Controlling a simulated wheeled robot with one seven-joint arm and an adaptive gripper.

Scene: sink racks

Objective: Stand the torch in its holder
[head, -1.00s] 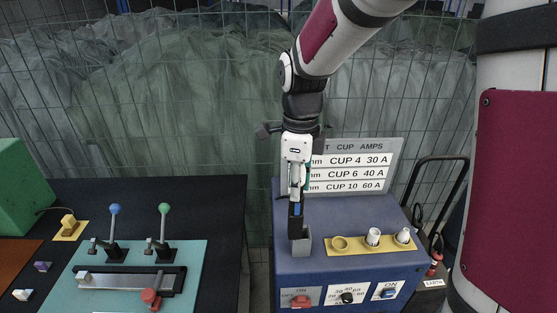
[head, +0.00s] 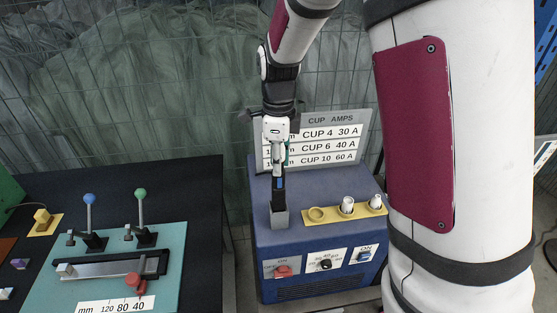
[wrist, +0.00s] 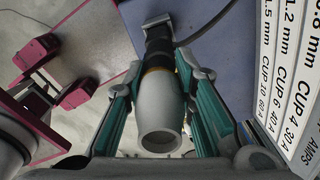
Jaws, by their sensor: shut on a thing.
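The torch shows in the wrist view (wrist: 160,105) with its pale grey cup towards the camera and its black body running away from me. In the head view its black body (head: 278,196) hangs upright under my gripper (head: 279,160). My gripper's green-sided fingers are shut on the torch, one on each side. The torch's lower end is at the mouth of the grey square holder (head: 280,220) on the blue cabinet. It looks to be inside the holder's mouth; how deep is hidden. The holder also shows in the wrist view (wrist: 157,19).
The blue cabinet (head: 325,275) has switches in front. A yellow strip (head: 330,214) with a ring and two white cups lies right of the holder. A CUP AMPS sign (head: 340,127) stands behind. A teal lever panel (head: 174,245) is at left.

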